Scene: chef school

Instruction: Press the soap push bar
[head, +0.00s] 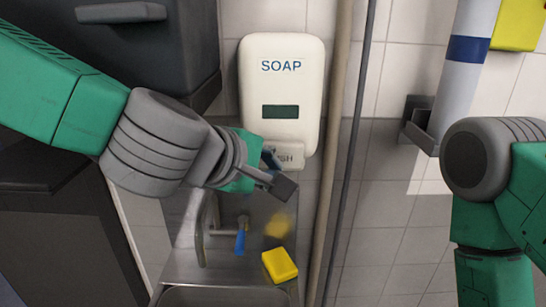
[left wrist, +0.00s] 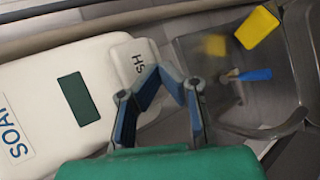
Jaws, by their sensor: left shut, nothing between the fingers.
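The white soap dispenser (head: 282,85) hangs on the tiled wall, with SOAP printed on top and a dark green window. Its push bar (head: 290,155) is at the bottom, its lettering partly hidden by my left gripper (head: 277,172). The left gripper is shut and empty, at the bar's lower left. In the left wrist view, the push bar (left wrist: 137,62) lies just beyond the fingers (left wrist: 172,84) and to their left, beside the dispenser body (left wrist: 75,100). I cannot tell whether the fingers touch the bar. My right arm shows at the right edge; its gripper is out of view.
Below the dispenser is a metal sink (head: 225,272) with a faucet (head: 200,235) and blue handle (head: 240,240). A yellow sponge (head: 279,265) lies on its right edge. A pipe (head: 335,130) runs right of the dispenser. A dark cabinet (head: 130,50) stands left.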

